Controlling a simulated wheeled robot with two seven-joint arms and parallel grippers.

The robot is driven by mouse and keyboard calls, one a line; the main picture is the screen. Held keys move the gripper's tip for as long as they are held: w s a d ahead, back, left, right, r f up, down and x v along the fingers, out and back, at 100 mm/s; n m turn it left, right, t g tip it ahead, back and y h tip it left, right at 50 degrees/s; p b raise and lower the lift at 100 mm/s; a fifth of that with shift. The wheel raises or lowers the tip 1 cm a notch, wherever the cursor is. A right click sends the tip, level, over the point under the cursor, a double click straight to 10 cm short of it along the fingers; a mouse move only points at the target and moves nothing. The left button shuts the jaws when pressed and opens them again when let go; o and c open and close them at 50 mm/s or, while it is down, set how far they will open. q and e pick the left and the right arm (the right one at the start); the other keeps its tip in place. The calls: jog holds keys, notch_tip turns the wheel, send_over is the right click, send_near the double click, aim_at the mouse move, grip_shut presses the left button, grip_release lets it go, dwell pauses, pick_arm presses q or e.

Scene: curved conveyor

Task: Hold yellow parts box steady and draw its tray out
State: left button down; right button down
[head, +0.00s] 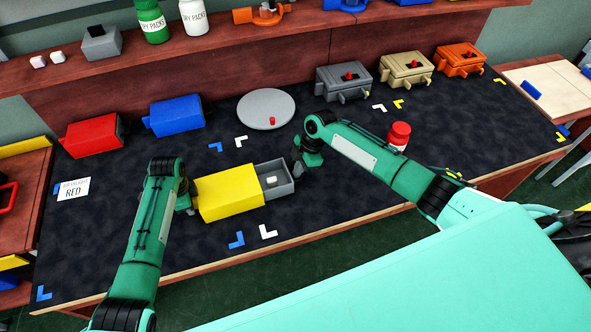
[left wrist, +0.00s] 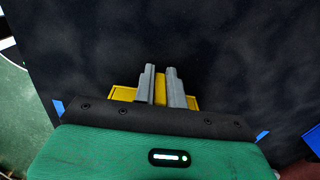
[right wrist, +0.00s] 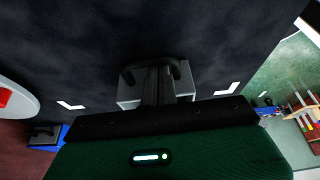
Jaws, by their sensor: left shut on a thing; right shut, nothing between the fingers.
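The yellow parts box (head: 228,196) lies on the dark mat, with its grey tray (head: 284,190) standing partly out of its right end. A small white piece is in the tray. My left gripper (head: 192,209) is at the box's left end; in the left wrist view it (left wrist: 160,86) is shut on a yellow part of the box. My right gripper (head: 299,169) is at the tray's outer end. In the right wrist view its fingers (right wrist: 158,84) are shut, empty, beside a dark curved handle (right wrist: 182,70) on the tray. Whether they touch the handle I cannot tell.
Red (head: 94,135) and blue (head: 176,116) boxes and a grey round plate (head: 265,109) stand behind. Grey, tan and orange boxes are at the back right. A red-capped item (head: 398,136) stands beyond my right forearm. The mat in front of the yellow box is mostly clear.

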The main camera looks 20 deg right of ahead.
jog(key=shift+r, duration=0.1)
jog(key=v, duration=0.9)
jog(key=shift+d+r, duration=0.15)
jog(key=shift+r, duration=0.2)
pick_arm(q)
jog(key=c, duration=1.4)
grip_release()
jog(key=shift+o, duration=0.2)
jog(key=shift+r, duration=0.1)
